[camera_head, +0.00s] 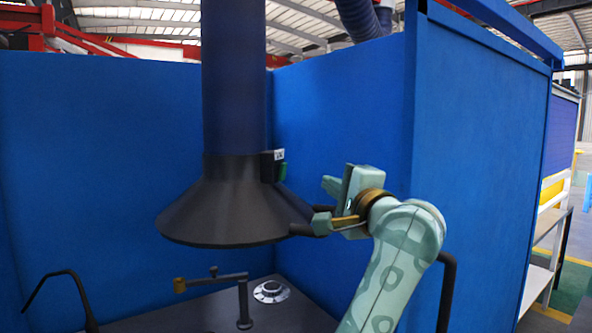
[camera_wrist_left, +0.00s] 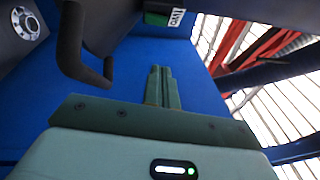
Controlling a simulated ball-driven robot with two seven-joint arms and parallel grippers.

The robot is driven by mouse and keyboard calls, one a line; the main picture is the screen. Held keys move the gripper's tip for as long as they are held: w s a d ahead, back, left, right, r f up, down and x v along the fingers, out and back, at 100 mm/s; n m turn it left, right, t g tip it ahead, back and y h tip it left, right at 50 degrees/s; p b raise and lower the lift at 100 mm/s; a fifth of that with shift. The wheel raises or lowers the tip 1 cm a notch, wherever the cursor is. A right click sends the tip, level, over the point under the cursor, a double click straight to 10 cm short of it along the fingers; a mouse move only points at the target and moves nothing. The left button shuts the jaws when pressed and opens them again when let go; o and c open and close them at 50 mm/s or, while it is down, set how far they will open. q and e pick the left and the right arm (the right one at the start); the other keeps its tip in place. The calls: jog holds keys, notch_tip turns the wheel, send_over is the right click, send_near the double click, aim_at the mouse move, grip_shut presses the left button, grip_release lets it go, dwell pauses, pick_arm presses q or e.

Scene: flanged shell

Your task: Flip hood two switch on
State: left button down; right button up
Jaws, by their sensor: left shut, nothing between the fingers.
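The black cone-shaped hood (camera_head: 235,205) hangs from a dark vertical duct in the head view. A small dark switch box with a white label and a green part (camera_head: 281,171) sits at the right of its collar. In the left wrist view the green part (camera_wrist_left: 155,19) shows at the top, beside a label that seems to read "TWO". My left gripper (camera_head: 319,223) is at the hood's right rim, lower than the switch box. Its fingers (camera_wrist_left: 160,70) are together and empty, apart from the switch. My right gripper is not in view.
A black handle (camera_head: 308,230) on the hood's rim is close to my left fingers; it also shows in the wrist view (camera_wrist_left: 72,45). Blue panels (camera_head: 100,150) stand behind and to the right. Below are a jointed brass-tipped arm (camera_head: 212,281) and a round metal fitting (camera_head: 270,291).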

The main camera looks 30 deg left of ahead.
aim_at(283, 172)
pick_arm(q)
jog(key=w+a+r, duration=0.1)
jog(key=w+a, duration=0.2)
jog(key=a, duration=0.7)
jog(key=shift+w+a+r, duration=0.15)
jog(key=shift+a+r, duration=0.05)
jog(key=shift+r, duration=0.1)
jog(key=shift+a+r+n, duration=0.2)
jog(key=shift+n, duration=0.1)
jog(key=shift+g, duration=0.3)
jog(key=shift+d, duration=0.1)
